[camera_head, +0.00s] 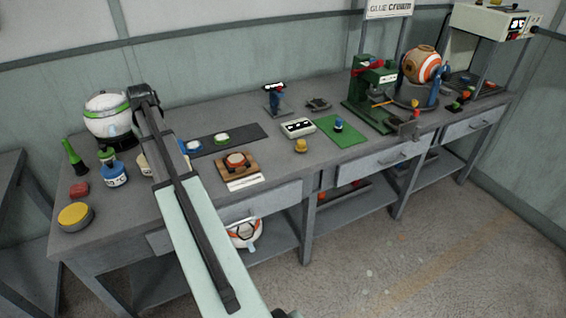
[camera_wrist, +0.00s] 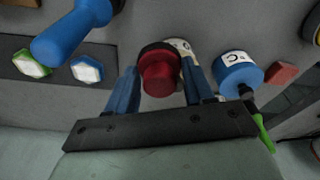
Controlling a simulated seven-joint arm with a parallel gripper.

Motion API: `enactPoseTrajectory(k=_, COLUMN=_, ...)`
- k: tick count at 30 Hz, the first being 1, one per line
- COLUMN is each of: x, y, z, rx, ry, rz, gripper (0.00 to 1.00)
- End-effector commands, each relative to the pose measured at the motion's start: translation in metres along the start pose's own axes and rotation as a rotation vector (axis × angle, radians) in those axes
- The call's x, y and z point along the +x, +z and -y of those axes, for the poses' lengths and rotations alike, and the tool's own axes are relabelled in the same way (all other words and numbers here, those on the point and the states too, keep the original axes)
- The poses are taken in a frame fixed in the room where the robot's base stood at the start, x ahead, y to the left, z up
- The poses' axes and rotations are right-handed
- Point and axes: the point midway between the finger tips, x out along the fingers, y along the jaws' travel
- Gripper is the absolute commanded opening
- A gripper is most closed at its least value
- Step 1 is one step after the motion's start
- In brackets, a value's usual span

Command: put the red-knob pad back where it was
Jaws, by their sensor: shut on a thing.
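In the wrist view my gripper (camera_wrist: 158,82) has its blue fingers on either side of the red-knob pad (camera_wrist: 160,72), shut on its red knob. A dark rim shows at the top of the knob; the pad's underside is hidden, so I cannot tell if it touches the table. In the head view my arm hides the held pad. A dark mat (camera_head: 249,132) carries a blue-rimmed pad (camera_head: 194,146) and a green-rimmed pad (camera_head: 221,139), both white on top. These pads also show left of my gripper in the wrist view, green (camera_wrist: 33,64) and blue (camera_wrist: 87,70).
A blue jar (camera_wrist: 237,72) and red block (camera_wrist: 281,73) stand right of my gripper in the wrist view. A blue handle-like object (camera_wrist: 75,28) is at upper left. A wooden board (camera_head: 222,166), a green mat (camera_head: 345,138) and a green press (camera_head: 367,88) are further right.

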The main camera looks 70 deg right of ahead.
Motion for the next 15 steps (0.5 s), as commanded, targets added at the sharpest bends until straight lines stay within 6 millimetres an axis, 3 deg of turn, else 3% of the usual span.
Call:
enactPoseTrajectory(k=1, x=-0.003, y=-0.002, z=-0.021, rx=0.022, ry=0.004, rz=0.0, gripper=0.24)
enactPoseTrajectory(k=7, x=-0.011, y=0.011, z=-0.092, rx=0.118, ry=0.02, rz=0.0, gripper=0.24)
enactPoseTrajectory(k=15, x=-0.015, y=0.062, z=-0.178, rx=0.348, ry=0.055, rz=0.003, gripper=0.24)
